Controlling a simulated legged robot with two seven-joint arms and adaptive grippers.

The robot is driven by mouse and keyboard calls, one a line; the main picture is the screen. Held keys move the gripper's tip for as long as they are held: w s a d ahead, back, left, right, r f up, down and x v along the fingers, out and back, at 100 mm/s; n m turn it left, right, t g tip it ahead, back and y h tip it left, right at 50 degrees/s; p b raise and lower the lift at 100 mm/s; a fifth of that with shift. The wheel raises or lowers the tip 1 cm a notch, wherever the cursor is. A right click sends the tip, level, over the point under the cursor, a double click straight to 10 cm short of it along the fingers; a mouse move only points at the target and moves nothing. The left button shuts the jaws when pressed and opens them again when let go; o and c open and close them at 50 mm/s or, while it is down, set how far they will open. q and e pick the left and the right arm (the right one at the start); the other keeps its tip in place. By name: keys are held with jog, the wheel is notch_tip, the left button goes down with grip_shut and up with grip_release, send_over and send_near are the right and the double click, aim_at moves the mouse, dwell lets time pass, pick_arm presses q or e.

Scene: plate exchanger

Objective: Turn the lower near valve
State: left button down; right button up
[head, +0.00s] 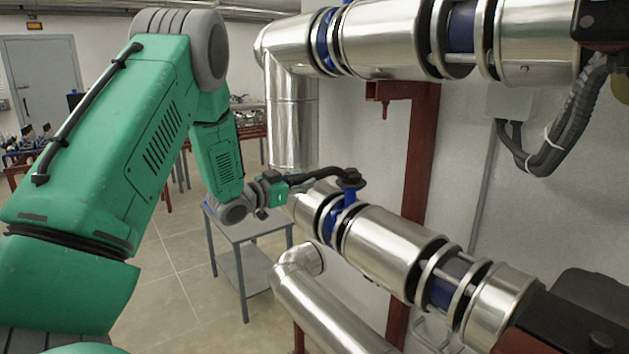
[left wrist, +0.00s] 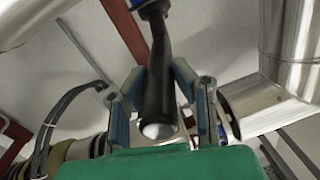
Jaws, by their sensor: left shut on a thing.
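The lower valve has a blue body (head: 343,218) set between flanges in the lower silver pipe. Its black lever handle (head: 325,174) runs left from the blue stem, roughly level and slightly bowed. My left gripper (head: 292,184) is at the free left end of this handle and shut on it. In the left wrist view the black handle (left wrist: 157,85) lies between the two fingers of my left gripper (left wrist: 160,95), its rounded end towards the camera. The blue stem (left wrist: 150,8) shows at the top edge there. My right gripper is not in view.
An upper silver pipe (head: 385,35) with blue parts runs above the handle. A red post (head: 417,150) stands behind the pipes. A grey table (head: 248,222) stands below my left gripper. A bent pipe (head: 325,312) lies below the valve.

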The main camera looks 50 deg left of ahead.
pick_arm(q)
jog(key=a+h, duration=0.1)
jog(key=a+m+h, duration=0.1)
jog(key=shift+w+a+r, duration=0.15)
jog(key=shift+a+r, duration=0.05)
jog(key=shift+a, duration=0.2)
jog(key=shift+d+r, duration=0.1)
